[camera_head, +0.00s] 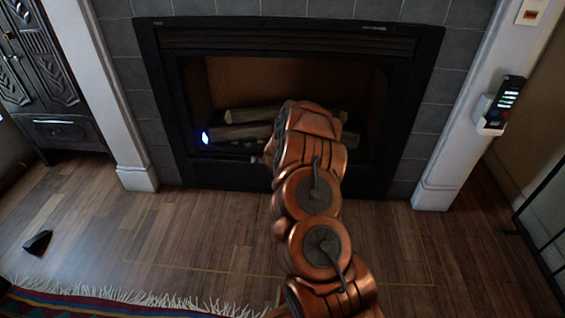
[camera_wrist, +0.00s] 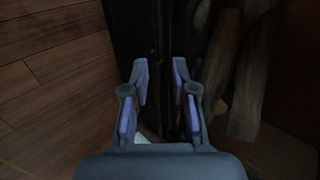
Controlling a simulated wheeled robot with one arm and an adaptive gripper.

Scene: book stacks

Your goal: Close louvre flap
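The fireplace (camera_head: 160,100) has a black frame, with a slatted louvre strip (camera_head: 290,45) along its top. Its lower edge is partly hidden behind my arm, and I cannot make out a separate flap there or whether one is open. My gripper (camera_wrist: 160,72) shows in the wrist view with its two fingers apart. A dark upright-looking strip of the fireplace front (camera_wrist: 155,35) lies beyond and between the fingers. I cannot tell whether the fingers touch it. In the head view the fingers are hidden behind my arm.
Logs (camera_head: 240,132) lie inside the firebox, with a small bright bluish light at their left end. Wood floor (camera_head: 190,225) in front is mostly clear. A fringed rug (camera_head: 110,305) lies front left, a small black object (camera_head: 38,242) beside it. A dark metal screen (camera_head: 545,225) stands right.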

